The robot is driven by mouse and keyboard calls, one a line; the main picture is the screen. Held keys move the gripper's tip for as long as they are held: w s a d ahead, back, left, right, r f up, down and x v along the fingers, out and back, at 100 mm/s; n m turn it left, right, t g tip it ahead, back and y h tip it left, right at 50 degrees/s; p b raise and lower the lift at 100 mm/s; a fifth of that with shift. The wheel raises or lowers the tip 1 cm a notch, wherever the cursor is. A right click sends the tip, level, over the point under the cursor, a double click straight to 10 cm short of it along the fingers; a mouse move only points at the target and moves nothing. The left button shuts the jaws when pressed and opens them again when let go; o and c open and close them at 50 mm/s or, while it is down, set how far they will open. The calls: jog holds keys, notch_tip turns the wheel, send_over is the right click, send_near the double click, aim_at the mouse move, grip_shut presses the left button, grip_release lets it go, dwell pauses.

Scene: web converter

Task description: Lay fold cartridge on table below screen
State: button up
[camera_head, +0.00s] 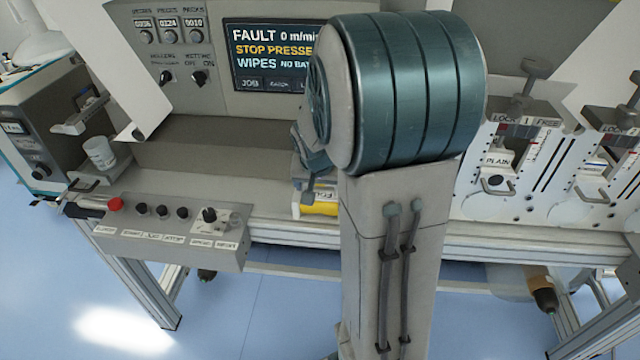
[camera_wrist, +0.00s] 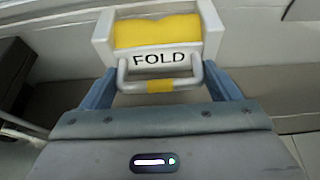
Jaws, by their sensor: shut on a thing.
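The fold cartridge (camera_wrist: 157,40) is a white box with a yellow top, the word FOLD on its front and a wire handle with a yellow band. My gripper (camera_wrist: 158,85) is shut on this handle, one blue-grey finger at each side. In the head view, the cartridge (camera_head: 318,209) shows yellow and white beside my arm, at the table's front part. My arm hides most of it and of the gripper there. The table (camera_head: 270,188) runs below the screen (camera_head: 268,55), which reads FAULT. I cannot tell whether the cartridge touches the table.
A button box (camera_head: 170,232) with a red knob hangs at the table's front left. A white cup (camera_head: 99,152) stands at the left. Cartridge slots labelled LOCK and FREE, one holding the PLAIN cartridge (camera_head: 494,170), are at the right. The table left of my gripper is clear.

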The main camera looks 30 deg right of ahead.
jog(key=shift+f, duration=0.2)
jog(key=o, duration=1.6)
jog(key=shift+r, duration=0.15)
jog(key=shift+r, duration=0.45)
jog(key=v, duration=1)
jog(key=s+a+f+n+y, duration=0.2)
jog(key=s+a+n, duration=0.4)
jog(key=s+a, duration=0.5)
jog(key=s, duration=0.4)
jog(key=shift+f+n+g+y, duration=0.15)
jog(key=shift+n+g+y, duration=0.15)
jog(key=shift+n+g, duration=0.1)
jog(key=shift+s+a, duration=0.15)
